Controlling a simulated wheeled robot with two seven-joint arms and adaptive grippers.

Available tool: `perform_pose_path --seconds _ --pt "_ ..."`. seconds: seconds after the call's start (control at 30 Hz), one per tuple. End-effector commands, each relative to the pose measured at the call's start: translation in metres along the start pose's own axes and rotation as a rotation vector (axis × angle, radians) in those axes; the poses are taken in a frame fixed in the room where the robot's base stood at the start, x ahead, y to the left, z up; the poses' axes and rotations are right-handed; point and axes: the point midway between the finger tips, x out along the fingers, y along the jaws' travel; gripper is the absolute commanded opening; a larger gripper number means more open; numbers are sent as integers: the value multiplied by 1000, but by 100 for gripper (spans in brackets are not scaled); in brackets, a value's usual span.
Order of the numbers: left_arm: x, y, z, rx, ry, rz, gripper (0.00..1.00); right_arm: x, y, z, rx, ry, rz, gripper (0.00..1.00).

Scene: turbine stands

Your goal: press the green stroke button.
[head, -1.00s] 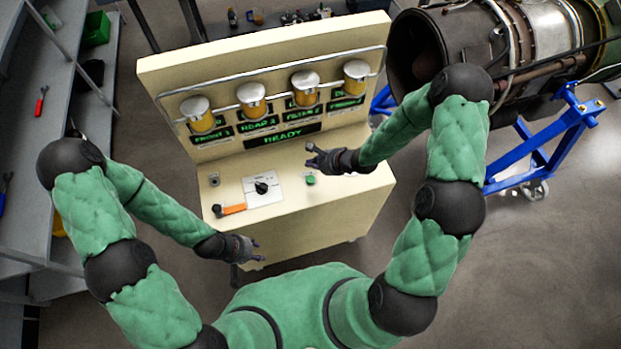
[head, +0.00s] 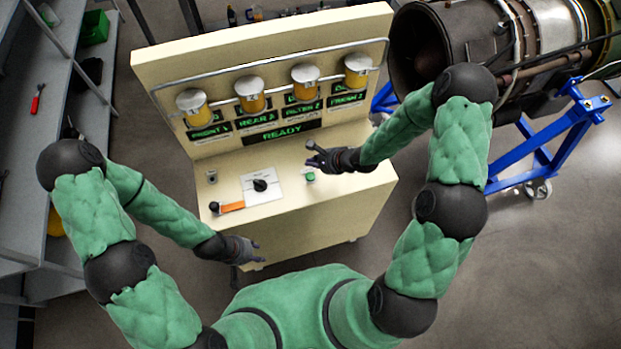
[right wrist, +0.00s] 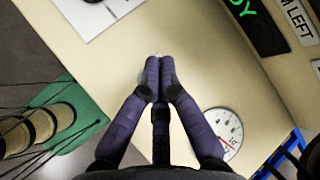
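The green button (head: 310,176) is a small round cap on the cream console's top (head: 284,208), right of the white plate with the black knob (head: 260,185). The button is not visible there. My left gripper (head: 258,250) is open and empty by the console's front edge.
An orange-handled lever (head: 231,207) lies left of the knob plate. Several yellow cylinders and a READY display (head: 282,134) are on the back panel. A gauge (right wrist: 223,132) shows in the right wrist view. The turbine's blue stand (head: 548,150) is at right, shelving (head: 52,165) at left.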

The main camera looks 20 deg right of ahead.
Motion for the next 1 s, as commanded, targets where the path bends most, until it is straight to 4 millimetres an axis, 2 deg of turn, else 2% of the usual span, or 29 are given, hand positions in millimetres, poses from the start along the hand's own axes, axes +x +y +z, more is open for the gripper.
perform_pose_path --seconds 0.03,0.43,0.7,1.0 --pt "11 -4 0 0 0 0 40 6 5 -5 -1 0 0 0" --pt "53 -19 -2 0 0 0 40 29 21 -21 0 1 0 0" --pt "58 -21 -2 0 0 0 40 43 32 -31 0 0 1 0" --pt "58 -21 -2 0 0 0 40 44 32 -32 0 0 1 0"
